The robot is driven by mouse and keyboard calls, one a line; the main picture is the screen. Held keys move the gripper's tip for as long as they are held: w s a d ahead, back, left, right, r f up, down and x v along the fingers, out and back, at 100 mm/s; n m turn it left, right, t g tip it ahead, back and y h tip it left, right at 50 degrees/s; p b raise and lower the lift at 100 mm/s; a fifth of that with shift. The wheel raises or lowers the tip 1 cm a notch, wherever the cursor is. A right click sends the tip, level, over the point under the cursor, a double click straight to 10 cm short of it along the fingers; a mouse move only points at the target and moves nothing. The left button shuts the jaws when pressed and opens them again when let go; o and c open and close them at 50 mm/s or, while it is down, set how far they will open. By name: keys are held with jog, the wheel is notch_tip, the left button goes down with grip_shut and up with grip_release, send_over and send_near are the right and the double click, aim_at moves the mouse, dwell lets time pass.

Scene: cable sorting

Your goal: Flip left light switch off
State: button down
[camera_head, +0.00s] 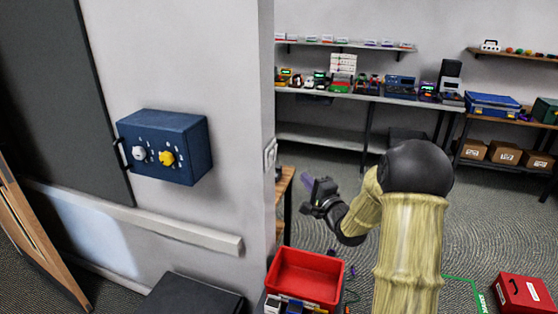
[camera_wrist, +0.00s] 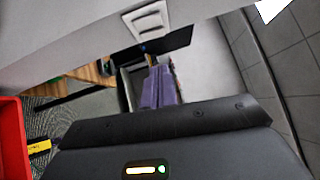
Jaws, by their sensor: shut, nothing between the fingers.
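The light switch plate (camera_head: 270,153) is white and sits on the narrow end face of the wall, seen nearly edge-on in the head view. It also shows at the top of the wrist view (camera_wrist: 149,20), where I cannot tell which way the left switch is set. My gripper (camera_head: 306,181) is just right of the plate in the head view, apart from it. Its purple fingers (camera_wrist: 157,88) are shut and empty, pointing toward the wall below the plate in the wrist view.
A blue box with knobs (camera_head: 165,147) is mounted on the wall's left face. A red bin (camera_head: 305,276) stands below my gripper. Shelves with devices (camera_head: 370,92) line the back wall. A red box (camera_head: 524,294) lies on the floor at right.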

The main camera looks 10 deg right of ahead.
jog(key=p, duration=0.4)
send_near(271, 158)
jog(key=w+d+r, duration=0.1)
jog(key=w+d, duration=0.2)
jog(key=w, duration=0.3)
jog(key=a, duration=0.1)
jog(key=w+a, duration=0.1)
jog(key=a, duration=0.1)
jog(key=shift+w+a+r+p, duration=0.15)
jog(key=shift+w+r+p, duration=0.1)
jog(key=shift+p, duration=0.15)
